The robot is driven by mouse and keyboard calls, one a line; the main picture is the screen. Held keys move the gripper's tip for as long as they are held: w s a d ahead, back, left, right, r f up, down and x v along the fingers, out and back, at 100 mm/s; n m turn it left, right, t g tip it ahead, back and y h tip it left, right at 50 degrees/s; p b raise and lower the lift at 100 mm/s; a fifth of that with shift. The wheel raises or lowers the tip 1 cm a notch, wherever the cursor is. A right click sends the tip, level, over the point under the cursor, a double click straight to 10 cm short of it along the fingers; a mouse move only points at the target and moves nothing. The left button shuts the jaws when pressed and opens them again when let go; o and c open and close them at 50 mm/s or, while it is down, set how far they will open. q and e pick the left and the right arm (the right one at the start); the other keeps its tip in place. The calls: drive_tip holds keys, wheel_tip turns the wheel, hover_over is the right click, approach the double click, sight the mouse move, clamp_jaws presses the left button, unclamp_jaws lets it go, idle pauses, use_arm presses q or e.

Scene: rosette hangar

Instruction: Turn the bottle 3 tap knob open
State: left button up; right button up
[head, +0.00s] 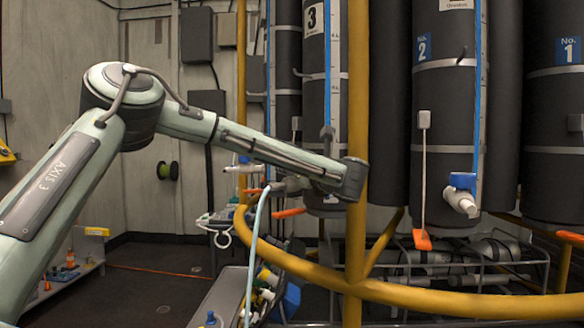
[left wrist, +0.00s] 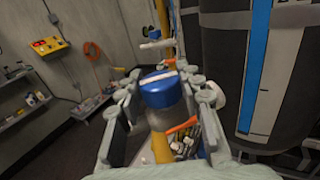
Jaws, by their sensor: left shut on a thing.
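Bottle 3 (head: 313,70) is a tall dark cylinder with a "3" label and a blue level strip, behind the yellow rail. My left arm reaches across in front of it. My left gripper (head: 284,187) is low beside the bottle, partly hidden by the arm's end. In the left wrist view, a blue tap knob (left wrist: 159,78) with a white mark on top sits between the two fingers, which are shut on it. The grey tap body (left wrist: 165,112) shows below the knob. The head view does not show this knob clearly. My right gripper is not in view.
A yellow post (head: 357,120) and curved yellow rail (head: 440,302) stand close to my left arm. Bottle 2 (head: 440,120) has a blue-knobbed tap (head: 462,181) and a hanging orange pull tag (head: 422,239). Bottle 1 (head: 553,120) is at the far right.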

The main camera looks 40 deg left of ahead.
use_arm(q)
drive_tip(key=o, duration=1.2)
wheel_tip(320, 180, up, 10)
drive_tip(key=shift+r, duration=0.1)
